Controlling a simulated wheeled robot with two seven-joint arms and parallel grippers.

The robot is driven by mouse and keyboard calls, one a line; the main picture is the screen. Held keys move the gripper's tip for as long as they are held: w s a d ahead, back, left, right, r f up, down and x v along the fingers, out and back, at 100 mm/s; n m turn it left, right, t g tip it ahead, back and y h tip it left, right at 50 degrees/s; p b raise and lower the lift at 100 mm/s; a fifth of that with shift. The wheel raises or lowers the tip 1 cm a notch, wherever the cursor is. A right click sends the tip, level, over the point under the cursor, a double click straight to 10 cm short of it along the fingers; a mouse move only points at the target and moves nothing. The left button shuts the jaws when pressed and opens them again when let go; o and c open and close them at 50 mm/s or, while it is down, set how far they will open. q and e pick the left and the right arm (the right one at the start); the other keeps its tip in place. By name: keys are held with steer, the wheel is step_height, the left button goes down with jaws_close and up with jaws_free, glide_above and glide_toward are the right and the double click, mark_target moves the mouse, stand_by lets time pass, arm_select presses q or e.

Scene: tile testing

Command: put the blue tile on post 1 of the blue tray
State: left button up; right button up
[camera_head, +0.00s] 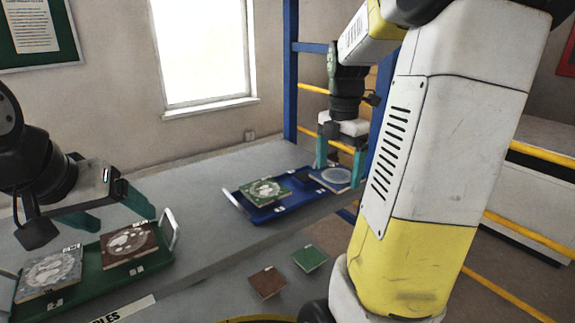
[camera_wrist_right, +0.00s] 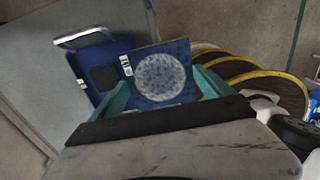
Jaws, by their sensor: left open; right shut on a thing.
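The blue tile (camera_head: 334,178), with a pale round pattern, is between the fingers of my right gripper (camera_head: 339,163) at the right end of the blue tray (camera_head: 262,217). The right wrist view shows the blue tile (camera_wrist_right: 160,76) between both teal fingers of the gripper (camera_wrist_right: 163,92), tilted against the tray (camera_wrist_right: 82,68). Whether the tile touches the tray is unclear. A green patterned tile (camera_head: 264,191) lies on the tray's left part. My left gripper (camera_head: 112,212) is open and empty above the green tray.
The green tray (camera_head: 75,294) at the front left holds a grey-blue tile (camera_head: 48,272) and a brown tile (camera_head: 128,243). A brown square (camera_head: 267,283) and a green square (camera_head: 310,258) lie below the grey table's (camera_head: 200,232) edge. Yellow rails and blue posts stand at the right.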

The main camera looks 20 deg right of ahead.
glide_above(306, 176)
steer(key=shift+a+f, duration=0.15)
steer(key=shift+f, duration=2.15)
steer(key=shift+f, duration=0.15)
steer(key=o, duration=1.3)
